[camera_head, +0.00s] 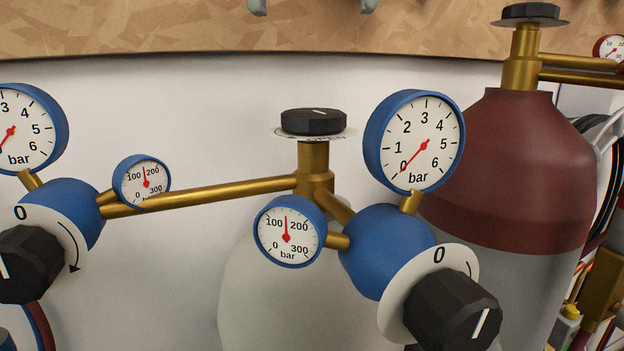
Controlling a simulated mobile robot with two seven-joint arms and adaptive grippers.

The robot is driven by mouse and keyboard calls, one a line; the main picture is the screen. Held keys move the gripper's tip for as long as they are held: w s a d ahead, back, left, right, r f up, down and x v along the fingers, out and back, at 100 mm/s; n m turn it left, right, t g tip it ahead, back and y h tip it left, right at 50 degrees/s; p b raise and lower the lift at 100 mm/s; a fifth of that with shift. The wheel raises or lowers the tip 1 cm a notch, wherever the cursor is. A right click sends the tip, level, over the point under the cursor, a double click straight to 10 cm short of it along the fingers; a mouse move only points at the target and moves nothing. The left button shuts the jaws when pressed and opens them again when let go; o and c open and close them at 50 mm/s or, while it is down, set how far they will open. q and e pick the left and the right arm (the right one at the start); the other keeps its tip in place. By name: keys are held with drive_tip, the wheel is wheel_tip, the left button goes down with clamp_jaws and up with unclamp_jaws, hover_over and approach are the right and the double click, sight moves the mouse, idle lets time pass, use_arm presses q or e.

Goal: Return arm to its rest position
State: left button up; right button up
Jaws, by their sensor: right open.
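My right gripper (313,5) shows only as two grey fingertips at the top edge of the head view. The tips are well apart, with nothing seen between them. They appear in front of the tan speckled wood-like surface, above the black valve knob in the picture. The rest of my right gripper and its arm are out of frame. My left gripper is not in view.
Blue regulators (387,250) with gauges and black knobs (452,312) fill the front. A brass pipe (210,192) joins them under a black valve knob (313,122). A dark red and grey cylinder (515,170) stands right. A white cylinder (265,300) stands below.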

sight(310, 111)
wheel_tip(310, 111, down, 9)
drive_tip(key=shift+d, duration=0.1)
drive_tip(key=shift+f, duration=0.3)
drive_tip(key=m, duration=1.1)
drive_tip(key=shift+w+m, duration=0.1)
drive_tip(key=shift+m, duration=2)
drive_tip(key=shift+a, duration=0.2)
